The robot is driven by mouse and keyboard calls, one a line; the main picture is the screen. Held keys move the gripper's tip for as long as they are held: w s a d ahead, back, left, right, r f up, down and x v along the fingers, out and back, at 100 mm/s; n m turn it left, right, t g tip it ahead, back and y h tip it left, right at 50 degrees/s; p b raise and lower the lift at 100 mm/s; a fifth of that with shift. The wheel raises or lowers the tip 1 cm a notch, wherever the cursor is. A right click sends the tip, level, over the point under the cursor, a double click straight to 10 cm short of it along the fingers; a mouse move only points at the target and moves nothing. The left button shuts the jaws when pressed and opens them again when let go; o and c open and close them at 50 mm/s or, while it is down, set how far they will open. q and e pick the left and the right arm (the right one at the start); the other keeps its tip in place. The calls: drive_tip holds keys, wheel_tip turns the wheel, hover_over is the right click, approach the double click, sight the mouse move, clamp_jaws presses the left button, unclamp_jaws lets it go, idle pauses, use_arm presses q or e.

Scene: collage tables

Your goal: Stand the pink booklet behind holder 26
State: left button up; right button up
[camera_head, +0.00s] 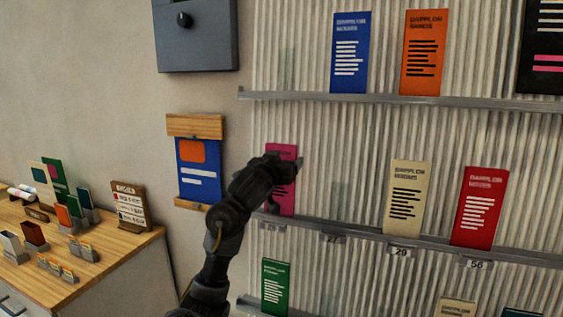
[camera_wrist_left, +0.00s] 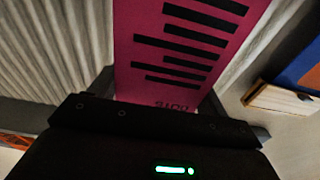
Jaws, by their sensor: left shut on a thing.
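The pink booklet (camera_head: 287,203) is upright against the ribbed wall, at the left end of the middle ledge. In the left wrist view the booklet (camera_wrist_left: 180,45) fills the middle, with black printed bars and upside-down lettering near the gripper. My left gripper (camera_head: 284,167) is shut on the booklet's upper part and covers some of it in the head view. The booklet's lower edge is close to the ledge; I cannot tell whether it rests there. The label below it is partly hidden and unreadable, so holder 26 cannot be made out. My right gripper is not in view.
The middle ledge (camera_head: 367,236) carries labels 27, 29 and 56. A cream booklet (camera_head: 406,195) and a red booklet (camera_head: 479,205) stand on it, with free room left of the cream one. A blue wall panel (camera_head: 198,187) hangs left of my arm. A wooden counter (camera_head: 100,266) holds small displays.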

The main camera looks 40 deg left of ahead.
use_arm(q)
drive_tip(key=shift+f+b, duration=0.35)
drive_tip(key=shift+f, duration=0.15)
idle(0.3)
drive_tip(key=o, duration=1.3)
drive_tip(key=shift+o, duration=0.2)
drive_tip(key=shift+s, duration=0.1)
